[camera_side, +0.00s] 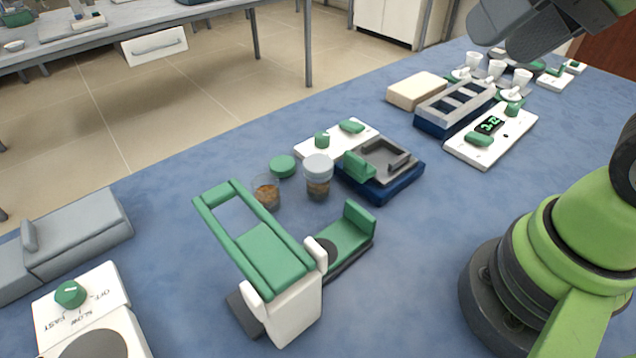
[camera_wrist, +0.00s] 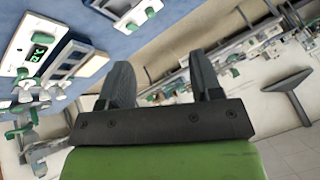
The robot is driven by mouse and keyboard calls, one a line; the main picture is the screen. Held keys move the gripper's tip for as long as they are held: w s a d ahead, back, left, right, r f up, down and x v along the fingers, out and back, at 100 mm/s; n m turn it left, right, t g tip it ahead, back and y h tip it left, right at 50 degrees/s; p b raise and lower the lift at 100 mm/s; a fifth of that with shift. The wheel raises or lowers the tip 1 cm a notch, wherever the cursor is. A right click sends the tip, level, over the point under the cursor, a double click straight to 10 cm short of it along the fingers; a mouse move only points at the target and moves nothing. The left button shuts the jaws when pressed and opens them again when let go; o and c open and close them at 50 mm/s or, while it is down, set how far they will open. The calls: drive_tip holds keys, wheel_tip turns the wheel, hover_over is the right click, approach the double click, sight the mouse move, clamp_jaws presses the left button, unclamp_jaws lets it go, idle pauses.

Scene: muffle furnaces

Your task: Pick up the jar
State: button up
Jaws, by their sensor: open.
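A small jar (camera_side: 318,180) with a pale lid and brown contents stands upright on the blue table in the side view. An open glass jar (camera_side: 266,193) with brown contents stands just left of it, and a loose green lid (camera_side: 283,166) lies behind, between them. I cannot tell which of the two is the jar meant. My gripper (camera_wrist: 163,80) shows in the wrist view with two dark fingers spread apart and nothing between them. It is well away from the jars, which I cannot make out in the wrist view.
A green and white folding device (camera_side: 262,250) stands in front of the jars. A blue-based device (camera_side: 382,190) sits close on their right. A white panel with a green display (camera_side: 490,135) and a slotted blue rack (camera_side: 455,104) lie farther back. The table's right middle is clear.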

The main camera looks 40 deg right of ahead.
drive_tip(key=w+f+m+g+h, duration=0.1)
drive_tip(key=w+f+g+h, duration=0.15)
drive_tip(key=w, duration=0.45)
drive_tip(key=h, duration=0.1)
approach(320, 167)
drive_tip(key=w, duration=0.1)
drive_tip(key=shift+m+g, duration=0.25)
drive_tip(key=shift+m, duration=0.05)
drive_tip(key=x, duration=0.5)
drive_tip(key=shift+s+f, duration=0.15)
drive_tip(key=shift+s, duration=0.1)
drive_tip(key=shift+x, duration=3.45)
drive_tip(key=c, duration=0.6)
